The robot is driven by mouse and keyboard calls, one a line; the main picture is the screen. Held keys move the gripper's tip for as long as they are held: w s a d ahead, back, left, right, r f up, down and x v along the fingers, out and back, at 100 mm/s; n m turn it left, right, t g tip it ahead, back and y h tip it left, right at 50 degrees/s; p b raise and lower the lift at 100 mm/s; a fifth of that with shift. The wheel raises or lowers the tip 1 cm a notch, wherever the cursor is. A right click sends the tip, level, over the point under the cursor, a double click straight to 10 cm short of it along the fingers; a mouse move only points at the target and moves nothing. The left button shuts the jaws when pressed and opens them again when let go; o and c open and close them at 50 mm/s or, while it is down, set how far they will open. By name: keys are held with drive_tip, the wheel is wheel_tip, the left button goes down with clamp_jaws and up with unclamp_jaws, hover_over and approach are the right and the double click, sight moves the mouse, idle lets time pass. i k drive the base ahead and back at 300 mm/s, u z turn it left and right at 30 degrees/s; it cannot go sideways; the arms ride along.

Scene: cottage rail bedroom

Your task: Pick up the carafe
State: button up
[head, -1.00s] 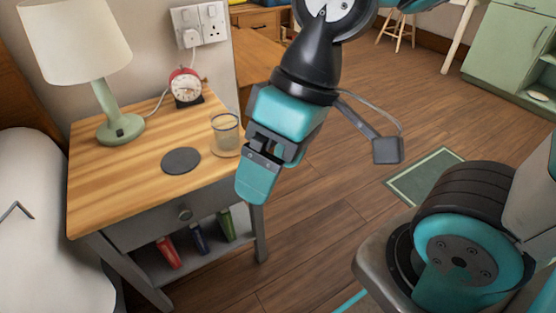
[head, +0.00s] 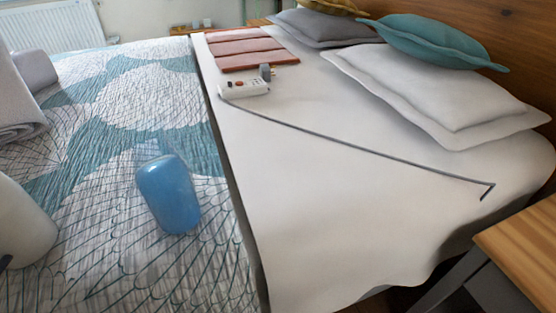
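No clear glass carafe shows in the head view now. A smooth, rounded blue object (head: 168,194) lies on the patterned bedcover; I cannot tell exactly what it is. My gripper is out of view, so its state and anything in it are hidden. The corner of a wooden-topped bedside table (head: 525,240) shows at the right edge, with nothing on the visible part.
The bed fills most of the view, with a white sheet (head: 300,220) and patterned cover (head: 130,110). A white remote-like device (head: 243,88) with a grey cord, folded red-brown cloth (head: 245,49), pillows (head: 440,90) and a teal cushion (head: 432,42) lie on it.

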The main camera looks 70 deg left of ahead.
sight(163, 180)
drive_tip(key=u, duration=4)
drive_tip(key=k, duration=1.4)
drive_tip(key=z, duration=1.55)
drive_tip(key=i, duration=1)
